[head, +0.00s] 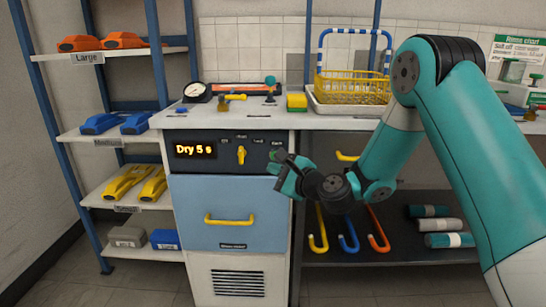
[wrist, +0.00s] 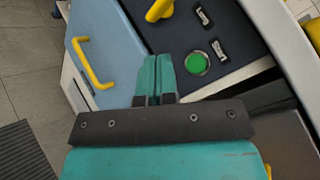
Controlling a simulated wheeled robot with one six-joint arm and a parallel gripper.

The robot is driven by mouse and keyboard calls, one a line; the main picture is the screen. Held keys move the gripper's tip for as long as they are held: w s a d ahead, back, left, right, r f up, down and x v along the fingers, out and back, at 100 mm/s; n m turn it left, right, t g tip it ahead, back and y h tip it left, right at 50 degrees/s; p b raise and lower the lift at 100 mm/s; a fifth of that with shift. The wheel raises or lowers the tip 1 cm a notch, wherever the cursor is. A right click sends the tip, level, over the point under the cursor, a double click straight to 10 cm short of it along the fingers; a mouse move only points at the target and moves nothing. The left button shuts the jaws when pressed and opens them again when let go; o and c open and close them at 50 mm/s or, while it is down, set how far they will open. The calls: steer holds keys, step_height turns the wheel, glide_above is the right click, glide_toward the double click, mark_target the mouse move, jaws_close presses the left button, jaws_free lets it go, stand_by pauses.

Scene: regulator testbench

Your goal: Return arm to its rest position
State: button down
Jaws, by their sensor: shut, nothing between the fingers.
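My teal arm (head: 398,150) reaches in from the right in the head view and bends down toward the front of the bench machine. My gripper (head: 280,165) is in front of the right end of the dark control panel (head: 210,160), which has a lit "Dry 5 s" display (head: 194,150) and a yellow knob (head: 241,155). In the wrist view my gripper's fingers (wrist: 157,78) are together and empty. A green round button (wrist: 197,63) is just right of the fingertips. I cannot tell the exact gap to the panel.
A blue drawer (head: 211,190) with a yellow handle (head: 229,219) is shut below the panel. A yellow wire basket (head: 352,88) stands on the worktop above. Shelves (head: 135,188) with coloured parts are at left. Coloured hooks (head: 348,235) hang under the bench. Floor shows at lower left.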

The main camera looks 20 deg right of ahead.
steer(key=s+a+r+n+g+y, duration=0.1)
steer(key=s+a+r+n+g, duration=0.2)
steer(key=s+a+n+g, duration=0.35)
steer(key=s+a+r+n+g+y, duration=0.1)
steer(key=s+a+r+n+g, duration=0.25)
steer(key=s+n, duration=0.55)
steer(key=s+d+f+n+g+h, duration=0.1)
steer(key=s+d+n+g+h, duration=0.2)
steer(key=s+n, duration=0.55)
steer(key=s+d+n+g+h, duration=0.2)
steer(key=s+d+n+h, duration=0.1)
steer(key=s, duration=1)
step_height(320, 180, up, 29)
steer(key=p, duration=2.9)
steer(key=shift+n, duration=0.3)
